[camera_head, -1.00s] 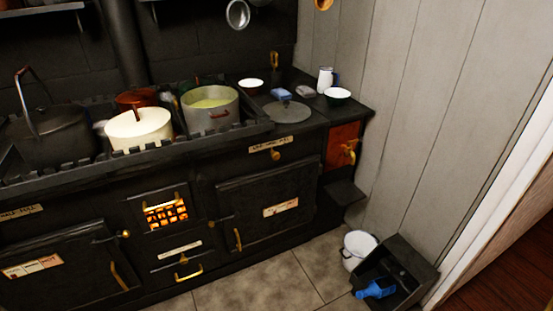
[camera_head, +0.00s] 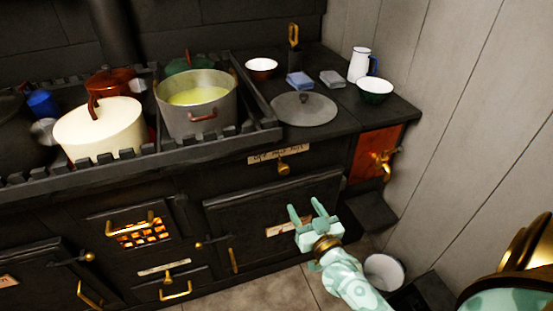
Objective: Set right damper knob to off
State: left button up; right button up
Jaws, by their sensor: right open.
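The right damper knob (camera_head: 283,168) is a small brass knob on the black front of the stove, above the right oven door. A pale label (camera_head: 276,154) that appears to read off, half, full sits just over it. The knob is below the label's middle or slightly right of it; its exact setting is hard to tell. My right gripper (camera_head: 306,207) is pale green, open and empty. Its two fingers point up towards the knob from below and right, apart from it, in front of the oven door. My left gripper is out of view.
A copper panel with a brass tap (camera_head: 382,163) is right of the stove. A white bucket (camera_head: 384,273) stands on the floor.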

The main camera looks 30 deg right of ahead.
aim_at(285, 173)
jog(key=b+x, duration=0.5)
jog(key=x, duration=0.9)
jog(key=shift+w+d, duration=0.25)
jog(key=shift+w, duration=0.05)
jog(key=shift+w+d+r, duration=0.15)
jog(key=shift+w+d, duration=0.05)
jog(key=shift+w, duration=0.5)
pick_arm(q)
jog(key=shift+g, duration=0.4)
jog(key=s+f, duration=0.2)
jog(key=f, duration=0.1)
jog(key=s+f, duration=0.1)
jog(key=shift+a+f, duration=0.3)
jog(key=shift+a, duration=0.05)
